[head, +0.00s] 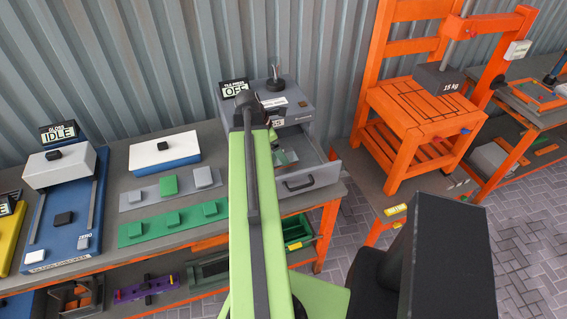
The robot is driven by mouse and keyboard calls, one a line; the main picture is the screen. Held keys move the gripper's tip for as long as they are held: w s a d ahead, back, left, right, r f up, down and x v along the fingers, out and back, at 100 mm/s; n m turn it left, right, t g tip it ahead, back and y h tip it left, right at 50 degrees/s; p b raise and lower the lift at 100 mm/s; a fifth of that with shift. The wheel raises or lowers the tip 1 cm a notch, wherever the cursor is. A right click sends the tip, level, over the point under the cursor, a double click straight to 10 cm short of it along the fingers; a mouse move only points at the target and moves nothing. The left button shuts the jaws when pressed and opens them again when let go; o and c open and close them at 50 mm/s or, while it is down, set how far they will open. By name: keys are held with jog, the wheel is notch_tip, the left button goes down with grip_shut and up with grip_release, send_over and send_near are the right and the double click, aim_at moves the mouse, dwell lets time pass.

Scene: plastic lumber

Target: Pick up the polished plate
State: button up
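No plate is labelled as polished, and I cannot tell which one it is. A grey plate strip (151,195) and a green plate strip (140,233) lie on the bench, with small grey and green blocks on them. Small green and grey pieces (285,157) lie in the open drawer (316,180) of a grey machine (297,106) marked OFF. My green arm reaches up the middle, and its dark end, my gripper (248,106), is in front of that machine. The arm hides the fingers, so their opening and any contents cannot be seen.
A blue machine (93,205) with an IDLE display and white head stands at the left. A white-topped blue block (165,152) sits behind the strips. An orange stand (398,130) with a 15 kg weight (438,79) is at the right. Paved floor (520,235) shows beyond.

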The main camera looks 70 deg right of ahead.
aim_at(290, 153)
jog(key=x, duration=0.1)
jog(key=b+x, duration=0.2)
jog(key=shift+w+f, duration=0.2)
jog(key=shift+f, duration=0.1)
jog(key=shift+r, duration=0.15)
jog(key=shift+c, duration=0.2)
jog(key=c, duration=1.7)
